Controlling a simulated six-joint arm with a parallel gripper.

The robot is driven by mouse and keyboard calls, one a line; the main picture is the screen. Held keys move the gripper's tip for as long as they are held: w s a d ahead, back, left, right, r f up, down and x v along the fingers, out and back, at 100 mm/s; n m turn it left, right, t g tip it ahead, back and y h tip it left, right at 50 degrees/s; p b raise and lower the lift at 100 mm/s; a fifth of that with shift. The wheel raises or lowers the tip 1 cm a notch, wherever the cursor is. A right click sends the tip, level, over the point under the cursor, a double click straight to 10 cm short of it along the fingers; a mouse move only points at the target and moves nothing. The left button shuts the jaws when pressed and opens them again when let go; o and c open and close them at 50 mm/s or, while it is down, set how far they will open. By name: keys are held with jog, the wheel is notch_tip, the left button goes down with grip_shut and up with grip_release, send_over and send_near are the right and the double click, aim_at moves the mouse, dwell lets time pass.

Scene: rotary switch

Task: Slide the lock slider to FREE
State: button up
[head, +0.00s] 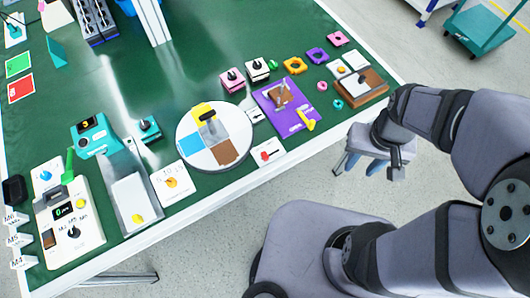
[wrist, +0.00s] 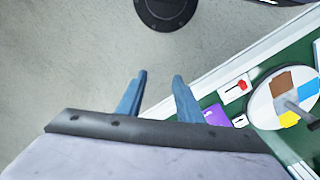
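My gripper (wrist: 158,78) shows two blue fingers, apart and with nothing between them, over the grey floor in the wrist view. In the head view my gripper (head: 376,172) hangs off the table's front edge, right of the panels. A white turntable disc (head: 187,128) with blue, brown and yellow patches and a grey handle sits near the front edge. A small white plate with a dark mark (head: 255,115), perhaps the lock slider, lies right of the disc. It also shows in the wrist view (wrist: 238,121). Its lettering is too small to read, so its position cannot be told.
A purple board (head: 275,112) with a yellow handle and a brown box (head: 372,85) stand to the right. Several devices crowd the left of the green table (head: 110,65); its back middle is clearer.

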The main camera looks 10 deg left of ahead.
jog(key=n+b, duration=0.2)
jog(key=n, duration=0.7)
send_over(265, 155)
notch_tip(265, 155, down, 5)
jog(key=shift+a+f, duration=0.1)
jog(key=shift+f, duration=0.1)
jog(key=shift+f+p, duration=0.6)
jog(key=shift+f, duration=3.1)
jog(key=shift+c, duration=0.4)
